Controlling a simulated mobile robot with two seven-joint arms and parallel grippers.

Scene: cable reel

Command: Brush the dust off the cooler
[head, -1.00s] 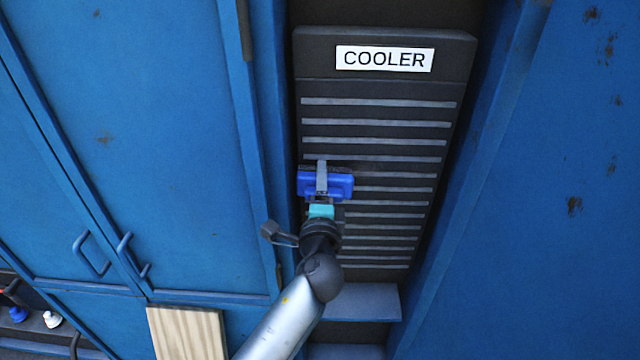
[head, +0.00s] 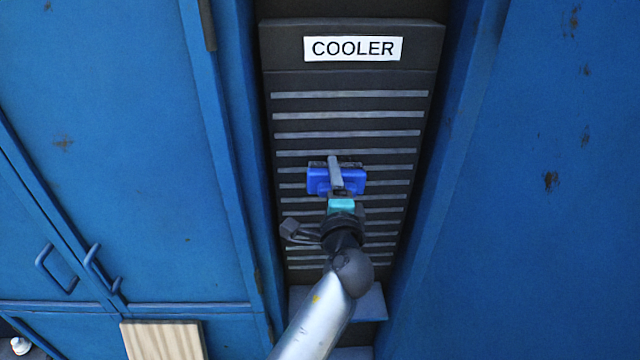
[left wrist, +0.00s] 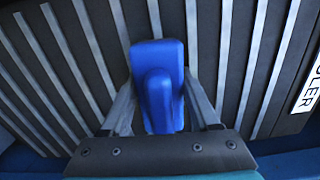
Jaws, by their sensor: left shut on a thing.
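The cooler (head: 350,79) is a tall dark panel with several light horizontal slats and a white COOLER label, set between blue cabinet walls. It also fills the left wrist view (left wrist: 205,60), turned on its side. My left gripper (head: 336,188) is in front of the middle of the slats. It is shut on a blue brush (head: 351,181); in the left wrist view the blue brush (left wrist: 158,85) sits between the two fingers. The brush's dark far side is against or close to the slats; contact is hard to tell. I cannot make out clear dust. My right gripper is not in view.
Blue cabinet doors (head: 130,150) with handles stand at the left, and a blue panel (head: 550,200) with rust spots at the right. A blue ledge (head: 368,305) juts out below the cooler. A wooden board (head: 160,340) is at the lower left.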

